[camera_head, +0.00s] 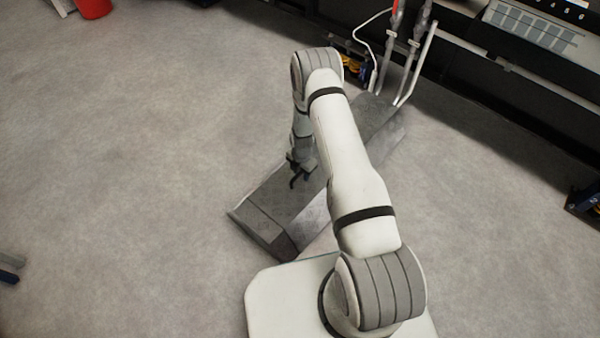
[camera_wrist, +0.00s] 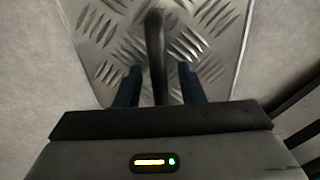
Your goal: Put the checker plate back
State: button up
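The checker plate (camera_wrist: 215,35) fills the middle of the wrist view, with raised bright tread marks on grey metal. A dark bar-shaped handle (camera_wrist: 155,45) runs down its middle. My gripper (camera_wrist: 160,85) has its two blue fingers apart, one on each side of the handle, with a visible gap on both sides. In the head view, my gripper (camera_head: 299,172) is low over the long grey plate strip (camera_head: 270,215) on the floor. My arm covers part of this strip, and whether it is one plate or several I cannot tell.
White upright pipes (camera_head: 418,65) and a black cabinet (camera_head: 480,75) stand at the back right, by the strip's far end. A red bucket (camera_head: 93,6) is at the upper left. Blue items sit at the left and right edges. The concrete floor at left is clear.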

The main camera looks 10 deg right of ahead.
jog(key=shift+r, duration=0.1)
jog(key=s+r+m+p, duration=0.25)
jog(key=r+m, duration=0.35)
jog(key=r, duration=1.4)
jog(key=s+r+m+p, duration=0.2)
jog(key=s+r+m, duration=0.3)
jog(key=r, duration=1.5)
jog(key=s+r+m, duration=0.7)
jog(key=s, duration=0.3)
jog(key=s+r+m+t, duration=0.1)
jog(key=s+r+m, duration=0.6)
jog(key=s, duration=0.3)
jog(key=shift+s+a+r, duration=0.3)
jog(key=shift+a+r, duration=0.05)
